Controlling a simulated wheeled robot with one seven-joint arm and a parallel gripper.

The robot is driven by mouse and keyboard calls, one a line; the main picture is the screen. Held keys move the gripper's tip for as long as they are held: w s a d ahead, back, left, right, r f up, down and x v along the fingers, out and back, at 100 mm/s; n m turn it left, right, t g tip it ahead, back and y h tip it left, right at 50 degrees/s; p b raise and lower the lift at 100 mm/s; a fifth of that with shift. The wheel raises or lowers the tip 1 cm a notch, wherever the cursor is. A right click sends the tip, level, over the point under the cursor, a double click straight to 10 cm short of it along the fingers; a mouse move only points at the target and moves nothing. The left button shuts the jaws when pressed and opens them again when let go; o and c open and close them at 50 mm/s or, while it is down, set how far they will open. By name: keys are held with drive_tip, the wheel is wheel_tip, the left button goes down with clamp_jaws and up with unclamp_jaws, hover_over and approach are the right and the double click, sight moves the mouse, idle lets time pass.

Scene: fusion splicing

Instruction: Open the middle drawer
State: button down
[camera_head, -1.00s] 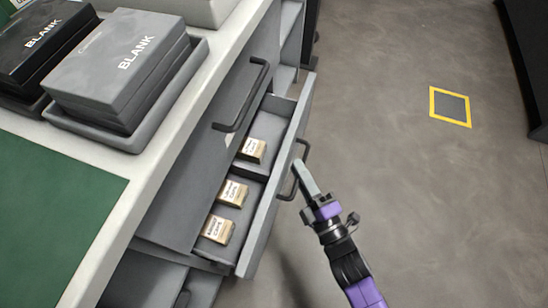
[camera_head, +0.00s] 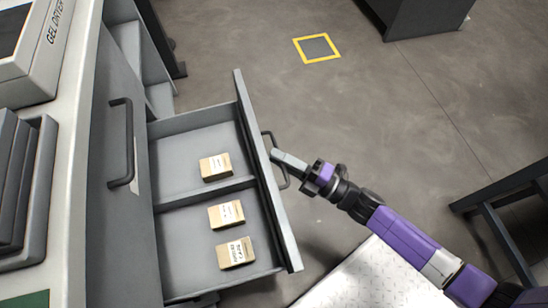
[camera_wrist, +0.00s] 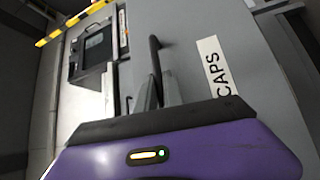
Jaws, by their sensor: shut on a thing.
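The middle drawer (camera_head: 268,165) is pulled well out of the grey cabinet, with its inside showing in the head view. It holds small tan boxes (camera_head: 226,214) in a divided tray. My gripper (camera_head: 277,157) is shut on the drawer's dark bar handle (camera_head: 284,180) at the outer side of the drawer front. In the wrist view the fingers (camera_wrist: 158,95) close around the handle (camera_wrist: 154,55), beside a white label reading CAPS (camera_wrist: 217,68) on the drawer front.
Another dark handle (camera_head: 122,143) is on the closed cabinet front above the open drawer. The white counter (camera_head: 70,150) carries grey boxes at the left. A dark-legged table (camera_head: 505,200) stands at the right. The floor between is clear, with a yellow-edged floor square (camera_head: 317,48).

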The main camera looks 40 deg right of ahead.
drive_tip(key=c, duration=1.8)
unclamp_jaws()
drive_tip(key=shift+o, duration=0.2)
drive_tip(key=shift+s+d, duration=0.1)
drive_tip(key=v, duration=0.7)
drive_tip(key=shift+s+p, duration=0.3)
drive_tip(key=shift+p, duration=0.15)
drive_tip(key=shift+d, duration=0.1)
